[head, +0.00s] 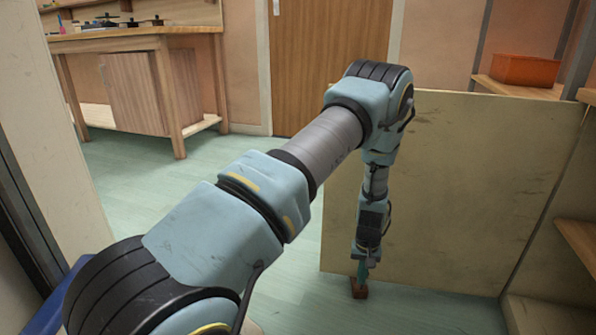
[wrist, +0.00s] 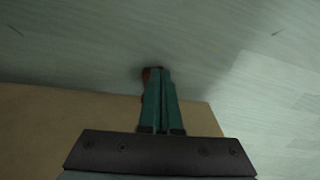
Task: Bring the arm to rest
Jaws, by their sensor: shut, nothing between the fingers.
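My arm reaches forward in the head view and bends down, with my gripper (head: 361,276) pointing at the floor. In the wrist view its two green fingers (wrist: 160,72) are together, with nothing between them. A small brown object (head: 359,290) is at the fingertips in the head view. In the wrist view it shows as a reddish-brown patch (wrist: 146,78), partly hidden behind the fingers. I cannot tell whether they touch it.
A large tan panel (head: 460,190) stands right beside my forearm and gripper. Shelves at the right hold an orange box (head: 525,70). A wooden workbench (head: 135,45) is at the back left, a brown door (head: 325,60) behind. Green floor (head: 150,185) is clear on the left.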

